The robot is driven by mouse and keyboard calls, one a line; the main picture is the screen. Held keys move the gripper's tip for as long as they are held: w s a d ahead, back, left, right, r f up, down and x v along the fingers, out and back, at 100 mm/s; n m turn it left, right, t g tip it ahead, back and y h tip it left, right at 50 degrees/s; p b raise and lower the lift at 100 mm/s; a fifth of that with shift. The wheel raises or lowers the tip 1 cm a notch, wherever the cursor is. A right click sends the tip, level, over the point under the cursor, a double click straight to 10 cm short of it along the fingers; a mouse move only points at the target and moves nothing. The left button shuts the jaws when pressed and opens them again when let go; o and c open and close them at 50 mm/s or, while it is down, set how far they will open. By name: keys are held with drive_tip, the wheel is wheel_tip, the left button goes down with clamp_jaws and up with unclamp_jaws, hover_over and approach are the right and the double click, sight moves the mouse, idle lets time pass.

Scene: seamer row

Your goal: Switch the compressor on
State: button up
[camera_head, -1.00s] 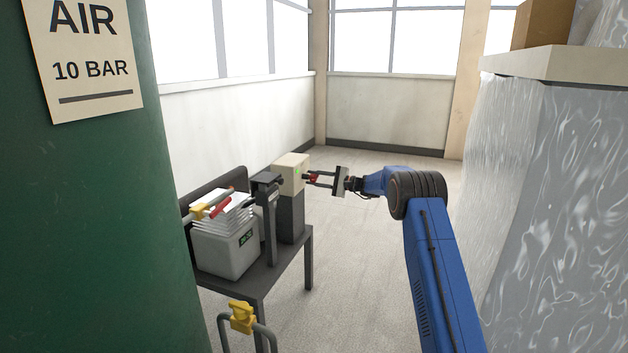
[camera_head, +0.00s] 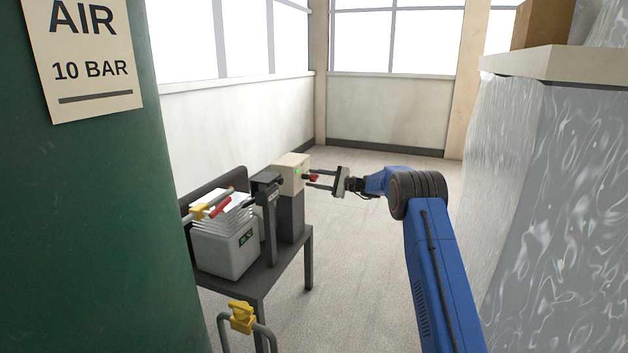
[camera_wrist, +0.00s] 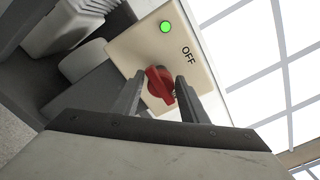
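The compressor's switch box is beige (camera_head: 291,172) and stands on a dark post at the back of a bench. In the wrist view its face (camera_wrist: 125,45) carries a red rotary knob (camera_wrist: 160,84), a lit green lamp (camera_wrist: 166,27) and the word OFF. The knob's grip lies at a slant. My gripper (camera_head: 311,179) is in front of this face, with its fingers apart. In the wrist view the fingers (camera_wrist: 159,82) stand on either side of the knob, with gaps showing.
A green air tank (camera_head: 90,220) fills the left. A wrapped pallet load (camera_head: 555,200) stands on the right.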

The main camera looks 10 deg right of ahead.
drive_tip(key=shift+o, duration=0.2)
drive_tip(key=v, duration=1.7)
drive_tip(key=shift+d, duration=0.15)
drive_tip(key=shift+s, duration=0.15)
